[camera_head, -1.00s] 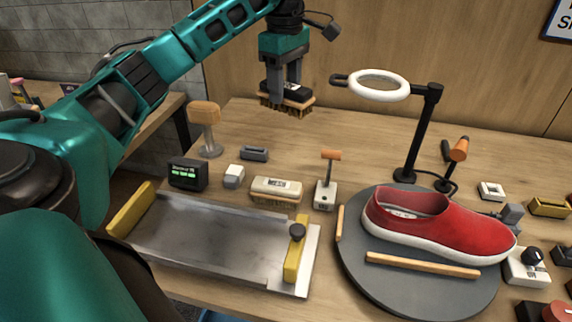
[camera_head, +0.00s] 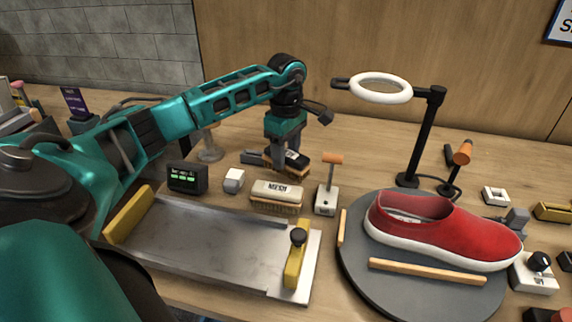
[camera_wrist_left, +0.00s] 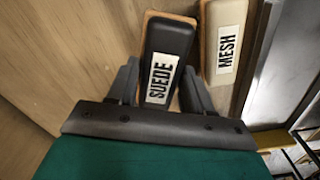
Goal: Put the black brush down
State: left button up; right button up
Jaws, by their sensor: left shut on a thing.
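The black brush (camera_head: 296,160), labelled SUEDE in the left wrist view (camera_wrist_left: 168,50), has a dark top over a wooden bristle block. My left gripper (camera_head: 284,155) is shut on it, with one finger on each side of its body. It is low at the back of the table, just behind the cream MESH brush (camera_head: 277,192). I cannot tell whether its bristles touch the tabletop. In the left wrist view the MESH brush (camera_wrist_left: 224,45) lies close on its right. My right gripper is not in view.
A small white switch box (camera_head: 326,198) with an orange-topped lever stands just right of the brushes. A red sneaker (camera_head: 440,230) sits on a grey turntable (camera_head: 375,285) under a ring lamp (camera_head: 380,88). A metal tray (camera_head: 205,243) lies in front.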

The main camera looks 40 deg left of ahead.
aim_at(286, 164)
pick_arm(q)
notch_tip(286, 164, down, 4)
jog(key=shift+r, duration=0.1)
jog(key=o, duration=0.9)
jog(key=shift+o, duration=0.2)
notch_tip(286, 164, up, 12)
jog(key=shift+r, duration=0.1)
dwell(0.5)
